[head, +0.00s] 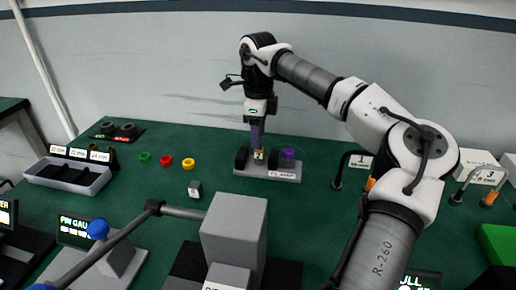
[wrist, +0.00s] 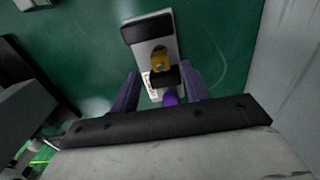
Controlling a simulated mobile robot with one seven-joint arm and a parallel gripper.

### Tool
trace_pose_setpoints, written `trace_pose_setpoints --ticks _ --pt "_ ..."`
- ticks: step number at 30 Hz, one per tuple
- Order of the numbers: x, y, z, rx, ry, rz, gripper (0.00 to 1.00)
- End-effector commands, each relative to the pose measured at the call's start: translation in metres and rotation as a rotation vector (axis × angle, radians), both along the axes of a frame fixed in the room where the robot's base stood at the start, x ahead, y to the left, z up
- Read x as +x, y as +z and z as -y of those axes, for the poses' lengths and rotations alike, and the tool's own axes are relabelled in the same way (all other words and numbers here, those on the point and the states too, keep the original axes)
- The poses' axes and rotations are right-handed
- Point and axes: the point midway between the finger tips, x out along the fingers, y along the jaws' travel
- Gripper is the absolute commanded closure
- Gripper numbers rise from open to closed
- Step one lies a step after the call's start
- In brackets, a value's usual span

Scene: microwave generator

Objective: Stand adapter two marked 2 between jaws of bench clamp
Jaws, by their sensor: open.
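The bench clamp (head: 253,172) is a pale grey base with two black jaws and a purple knob (head: 289,153), on the green bench. A small brass-coloured piece with a dark opening (wrist: 160,63) appears upright between the jaws; it also shows in the head view (head: 259,155). I cannot read a 2 on it, so I cannot confirm it as adapter two. My gripper (head: 258,146) points down over the clamp. In the wrist view its purple fingers (wrist: 160,73) are open, one on each side of the brass piece, with visible gaps.
Hooked stands labelled 1 (head: 360,161) and 3 (head: 487,177) are at the right, with orange pieces near them. A large grey block (head: 235,225) stands in front.

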Motion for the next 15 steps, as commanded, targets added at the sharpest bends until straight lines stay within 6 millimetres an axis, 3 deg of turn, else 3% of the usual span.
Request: trace_pose_setpoints --ticks 6,15 --pt "0.001 0.041 -0.001 0.000 0.000 0.002 0.54" --pt "0.000 0.057 0.000 0.000 0.001 -0.001 0.54"
